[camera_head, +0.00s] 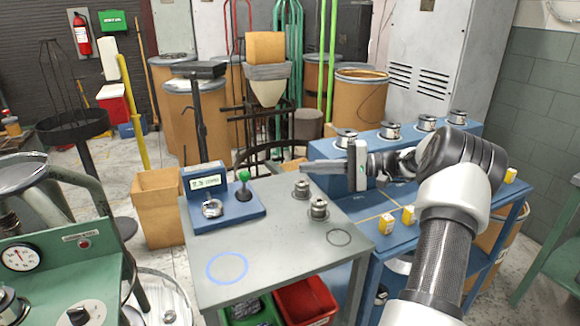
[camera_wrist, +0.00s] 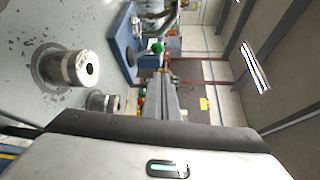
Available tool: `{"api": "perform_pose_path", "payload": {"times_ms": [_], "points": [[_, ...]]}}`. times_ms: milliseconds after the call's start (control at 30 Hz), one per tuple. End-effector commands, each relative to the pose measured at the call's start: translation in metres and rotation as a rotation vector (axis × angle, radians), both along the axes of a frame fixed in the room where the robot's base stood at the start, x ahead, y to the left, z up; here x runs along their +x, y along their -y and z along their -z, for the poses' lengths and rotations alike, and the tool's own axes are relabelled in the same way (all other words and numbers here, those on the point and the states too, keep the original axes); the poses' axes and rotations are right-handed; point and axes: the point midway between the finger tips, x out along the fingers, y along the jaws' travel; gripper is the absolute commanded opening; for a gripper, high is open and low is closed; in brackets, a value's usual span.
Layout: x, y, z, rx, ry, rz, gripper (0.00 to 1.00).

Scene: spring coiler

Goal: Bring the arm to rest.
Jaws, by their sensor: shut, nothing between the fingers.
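My gripper (camera_head: 306,167) is in the middle of the head view, held out level to the left above the back edge of the grey table. Its fingers are together and hold nothing. In the wrist view the shut fingers (camera_wrist: 163,82) point away from the camera, toward the blue device. My arm reaches in from the lower right of the head view, bent at a large dark joint. Two metal cylinders stand on the grey table (camera_head: 290,245) below the gripper: a rear one (camera_head: 301,189) and a front one (camera_head: 318,208). The front one also shows large in the wrist view (camera_wrist: 70,68).
A blue device (camera_head: 222,195) with a display and green knob stands at the table's back left. The table's front, with a blue ring (camera_head: 228,267), is clear.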

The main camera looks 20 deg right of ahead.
Motion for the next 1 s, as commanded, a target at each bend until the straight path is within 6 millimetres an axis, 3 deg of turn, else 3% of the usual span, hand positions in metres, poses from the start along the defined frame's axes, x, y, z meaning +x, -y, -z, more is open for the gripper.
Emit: {"api": "perform_pose_path", "payload": {"times_ms": [200, 767, 867, 967, 1000], "points": [[-0.009, 0.015, -0.001, 0.001, 0.0, 0.001, 0.0], [-0.008, 0.015, -0.002, -0.003, -0.001, -0.002, 0.0], [-0.006, -0.004, -0.006, -0.041, -0.019, -0.03, 0.0], [-0.006, -0.051, -0.013, -0.144, -0.064, -0.101, 0.0], [-0.01, -0.075, -0.015, -0.204, -0.088, -0.137, 0.0]]}}
